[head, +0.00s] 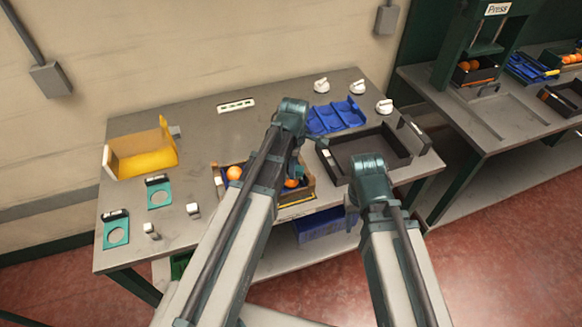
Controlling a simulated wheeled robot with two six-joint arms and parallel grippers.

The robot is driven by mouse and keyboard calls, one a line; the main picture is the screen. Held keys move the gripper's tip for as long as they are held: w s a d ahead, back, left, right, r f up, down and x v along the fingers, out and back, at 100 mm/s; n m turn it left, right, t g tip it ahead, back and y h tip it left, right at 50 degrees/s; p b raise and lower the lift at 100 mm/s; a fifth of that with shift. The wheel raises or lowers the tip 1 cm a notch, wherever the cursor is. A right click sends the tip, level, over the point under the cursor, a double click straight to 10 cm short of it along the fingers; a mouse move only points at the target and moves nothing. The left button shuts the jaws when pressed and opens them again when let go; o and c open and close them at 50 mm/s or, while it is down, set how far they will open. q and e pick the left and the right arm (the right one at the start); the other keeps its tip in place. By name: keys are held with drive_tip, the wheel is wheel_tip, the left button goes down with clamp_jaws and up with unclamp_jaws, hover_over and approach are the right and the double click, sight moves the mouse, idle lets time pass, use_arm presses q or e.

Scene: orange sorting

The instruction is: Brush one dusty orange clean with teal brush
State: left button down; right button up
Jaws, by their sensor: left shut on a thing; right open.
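An open crate (298,199) stands near the table's front edge, partly behind my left arm. One orange (234,173) lies in its left part, and another orange (291,183) shows in its right part. My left gripper (298,165) points down over the crate's right part and is shut on a small teal thing, which looks like the teal brush (301,172). The arm hides most of it, and I cannot tell whether it touches the orange. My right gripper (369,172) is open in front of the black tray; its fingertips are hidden. Dust is too fine to see.
A black tray (405,160) lies right of the crate, with a blue divided tray (337,116) behind it. A yellow-lined box (143,150) and two teal ring stands (159,193) (116,234) are at the left. White knobs (321,85) stand at the back.

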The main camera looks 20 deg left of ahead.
use_arm(q)
drive_tip(key=shift+r, duration=0.1)
wheel_tip(320, 180, up, 7)
drive_tip(key=p, duration=0.7)
idle(0.5)
